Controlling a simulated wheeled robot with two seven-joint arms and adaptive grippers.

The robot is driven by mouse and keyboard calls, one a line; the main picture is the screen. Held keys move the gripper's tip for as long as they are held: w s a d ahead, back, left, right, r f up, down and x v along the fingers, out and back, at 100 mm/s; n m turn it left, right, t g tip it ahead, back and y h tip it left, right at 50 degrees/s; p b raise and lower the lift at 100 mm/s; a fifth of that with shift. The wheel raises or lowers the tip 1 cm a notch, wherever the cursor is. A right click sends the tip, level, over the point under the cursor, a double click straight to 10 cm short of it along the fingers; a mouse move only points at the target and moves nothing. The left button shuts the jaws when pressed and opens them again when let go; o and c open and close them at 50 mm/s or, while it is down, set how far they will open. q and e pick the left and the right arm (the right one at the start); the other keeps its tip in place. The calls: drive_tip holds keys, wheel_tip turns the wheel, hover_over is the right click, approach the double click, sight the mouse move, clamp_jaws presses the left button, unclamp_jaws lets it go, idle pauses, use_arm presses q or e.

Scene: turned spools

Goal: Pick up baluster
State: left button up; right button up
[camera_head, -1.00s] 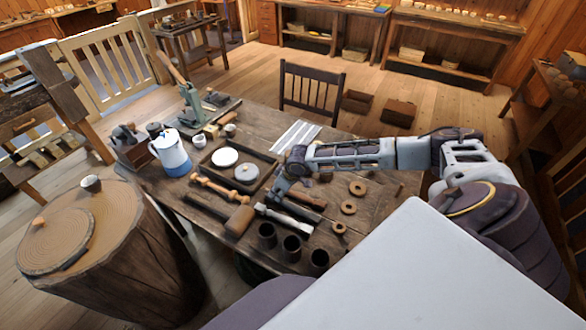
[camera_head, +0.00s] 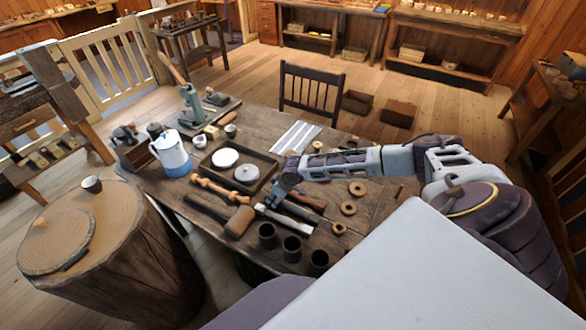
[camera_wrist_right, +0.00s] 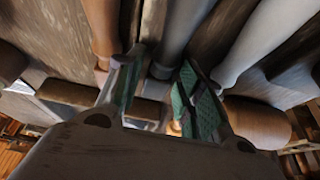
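The baluster (camera_head: 221,190), a slim turned piece of orange-brown wood, lies on the workbench in front of the dark tray. My right gripper (camera_head: 276,200) is low over the bench, to the right of the baluster and apart from it, near the chisel-like tools. In the right wrist view the two green-padded fingers (camera_wrist_right: 158,92) stand apart. A grey rod-like tool (camera_wrist_right: 180,35) shows beyond the gap. I cannot tell whether the brown turned wood (camera_wrist_right: 103,25) at its left is the baluster. My left gripper is not in view.
A mallet (camera_head: 240,221), long tools (camera_head: 284,219) and dark cups (camera_head: 291,247) crowd the bench front. A tray (camera_head: 267,171) with two round pieces and a white-blue jug (camera_head: 172,152) stand behind. Wooden rings (camera_head: 349,208) lie to the right.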

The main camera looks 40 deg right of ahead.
drive_tip(key=shift+w+f, duration=0.1)
drive_tip(key=shift+f, duration=0.05)
idle(0.3)
drive_tip(key=c, duration=0.8)
drive_tip(key=shift+c, duration=0.2)
wheel_tip(320, 180, up, 10)
idle(0.5)
